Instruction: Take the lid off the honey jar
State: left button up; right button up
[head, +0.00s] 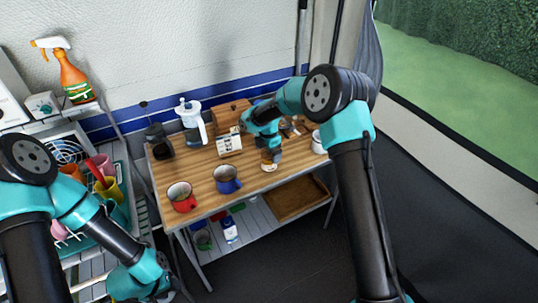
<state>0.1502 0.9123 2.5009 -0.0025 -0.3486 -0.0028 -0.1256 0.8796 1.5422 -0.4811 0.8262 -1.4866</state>
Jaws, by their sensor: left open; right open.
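The honey jar (268,166) is a small amber jar standing near the front edge of the wooden table, right of the blue mug. My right gripper (268,152) reaches down from above, directly over the jar's top, and hides much of it. Its jaws are open; whether they touch the lid cannot be told. The lid itself is hard to make out behind the gripper. My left gripper (168,290) is open and low at the bottom of the view, in front of the table and away from the jar.
A blue mug (227,180) and a red mug (181,197) stand along the table's (206,160) front. A white mug (318,144) is at right.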

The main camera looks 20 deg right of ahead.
jog(key=shift+f, duration=0.15)
dwell(0.3)
jog(key=c, duration=1)
jog(key=shift+r, duration=1.8)
jog(key=s+a+r, duration=0.1)
jog(key=s+a, duration=0.3)
jog(key=s, duration=1.1)
jog(key=shift+s+a+r, duration=0.2)
